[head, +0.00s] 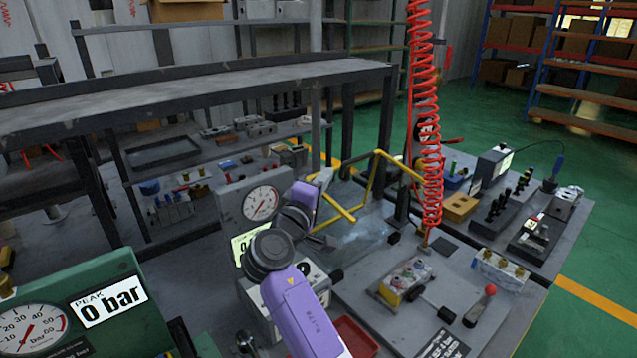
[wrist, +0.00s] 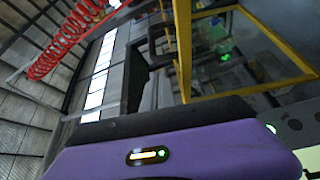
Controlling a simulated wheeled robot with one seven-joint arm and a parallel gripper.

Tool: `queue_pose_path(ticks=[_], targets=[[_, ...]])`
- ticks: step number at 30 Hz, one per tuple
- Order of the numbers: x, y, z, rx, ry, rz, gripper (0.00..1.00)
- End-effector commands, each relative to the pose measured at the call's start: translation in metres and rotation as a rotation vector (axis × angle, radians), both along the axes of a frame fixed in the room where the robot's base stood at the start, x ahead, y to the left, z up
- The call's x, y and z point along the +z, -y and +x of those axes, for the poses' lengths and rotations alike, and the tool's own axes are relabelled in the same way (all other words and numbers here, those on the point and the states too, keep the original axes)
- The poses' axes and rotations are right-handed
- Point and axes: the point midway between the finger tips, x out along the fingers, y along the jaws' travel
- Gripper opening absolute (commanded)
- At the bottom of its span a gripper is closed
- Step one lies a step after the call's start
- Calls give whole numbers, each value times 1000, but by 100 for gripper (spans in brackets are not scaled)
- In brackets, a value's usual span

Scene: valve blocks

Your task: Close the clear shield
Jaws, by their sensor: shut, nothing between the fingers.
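The clear shield (head: 378,178) shows by its yellow frame, which stands raised and tilted over the bench; its clear panel is hard to make out. The yellow frame also crosses the upper right of the wrist view (wrist: 252,90). My gripper (head: 324,178) is at the left side of the frame, close to its yellow bars. It is shut and empty. Its fingertips are partly hidden by my purple wrist, and I cannot tell whether they touch the frame.
A pressure gauge (head: 262,203) stands left of my wrist. A red coiled hose (head: 425,110) hangs right of the frame. A valve block (head: 406,281) and a red-knobbed lever (head: 481,305) sit on the bench's right. A red tray (head: 357,338) lies in front.

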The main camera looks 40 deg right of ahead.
Motion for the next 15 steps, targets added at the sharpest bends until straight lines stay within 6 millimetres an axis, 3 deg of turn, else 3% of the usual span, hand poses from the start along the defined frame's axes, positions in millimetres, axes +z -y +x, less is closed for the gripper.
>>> queue_pose_path(ticks=[6,15], targets=[[4,29,17,0,-1,0,0],[4,43,25,2,0,1,0]])
